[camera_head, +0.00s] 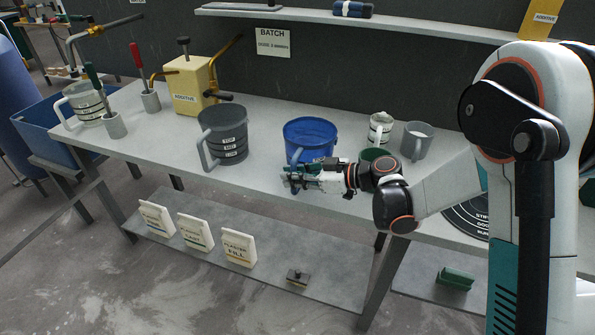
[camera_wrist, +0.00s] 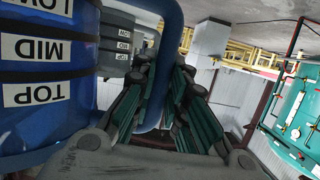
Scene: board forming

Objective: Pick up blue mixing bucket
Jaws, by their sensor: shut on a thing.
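The blue mixing bucket (camera_head: 312,131) is upright at the bench's front edge in the head view. My gripper (camera_head: 297,178) is in front of it, at its handle. In the wrist view the bucket (camera_wrist: 30,125) fills the left side, with upside-down LOW, MID and TOP labels. Its blue handle (camera_wrist: 168,60) passes between the fingers of my gripper (camera_wrist: 165,85), which are shut on it. The bucket's base is partly hidden by my gripper, and I cannot tell whether it touches the bench.
On the grey bench (camera_head: 270,188), a dark grey bucket (camera_head: 225,130) stands to the left. A white cup (camera_head: 380,128) and a grey jug (camera_head: 416,140) stand to the right. A shelf (camera_head: 380,22) runs above, and a lower shelf (camera_head: 320,270) holds several labelled bags.

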